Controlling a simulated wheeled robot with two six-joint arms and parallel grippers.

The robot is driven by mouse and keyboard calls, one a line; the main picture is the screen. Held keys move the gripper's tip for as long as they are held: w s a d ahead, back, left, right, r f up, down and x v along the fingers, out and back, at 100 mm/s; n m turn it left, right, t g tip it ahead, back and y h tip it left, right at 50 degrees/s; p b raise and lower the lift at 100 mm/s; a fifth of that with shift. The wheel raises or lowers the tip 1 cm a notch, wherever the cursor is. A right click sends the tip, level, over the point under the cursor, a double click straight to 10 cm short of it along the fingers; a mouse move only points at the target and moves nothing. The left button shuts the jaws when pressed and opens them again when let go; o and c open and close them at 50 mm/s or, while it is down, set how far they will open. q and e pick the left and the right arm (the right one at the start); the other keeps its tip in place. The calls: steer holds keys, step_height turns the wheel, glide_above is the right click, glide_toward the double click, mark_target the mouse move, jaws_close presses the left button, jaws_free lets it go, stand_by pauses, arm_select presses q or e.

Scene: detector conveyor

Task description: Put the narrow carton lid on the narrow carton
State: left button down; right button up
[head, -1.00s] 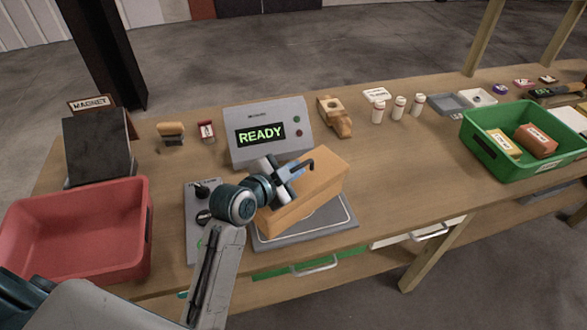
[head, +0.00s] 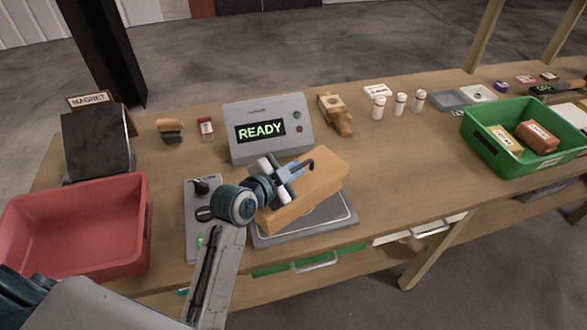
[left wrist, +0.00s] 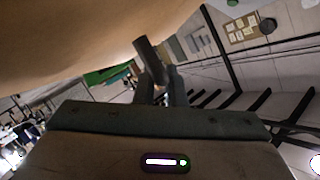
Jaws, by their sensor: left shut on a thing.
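A long, narrow orange-brown cardboard body (head: 312,193) lies slantwise over the grey plate in front of the READY box. I see it as one body and cannot tell where the narrow carton ends and its lid begins. My left gripper (head: 297,174) is at its upper left side, shut on its cardboard, apparently the lid. My arm and gripper hide part of the near left end. In the left wrist view a large tan cardboard surface (left wrist: 90,40) fills the upper left, close beside the dark fingers (left wrist: 150,60). My right gripper is not in view.
The grey plate (head: 335,222) lies under the cardboard, with the READY box (head: 268,130) behind. A red bin (head: 80,235) stands left, a green bin (head: 480,140) with small cartons right.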

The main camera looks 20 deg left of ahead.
arm_select(q)
steer(key=shift+f+b, duration=0.3)
steer(key=shift+f, duration=0.3)
stand_by(0.4)
steer(key=c, duration=1.4)
jaws_free()
steer(key=shift+c, duration=0.2)
steer(key=b+v, duration=0.2)
steer(key=v, duration=0.7)
steer(key=shift+s, duration=0.15)
steer(key=shift+v, duration=0.75)
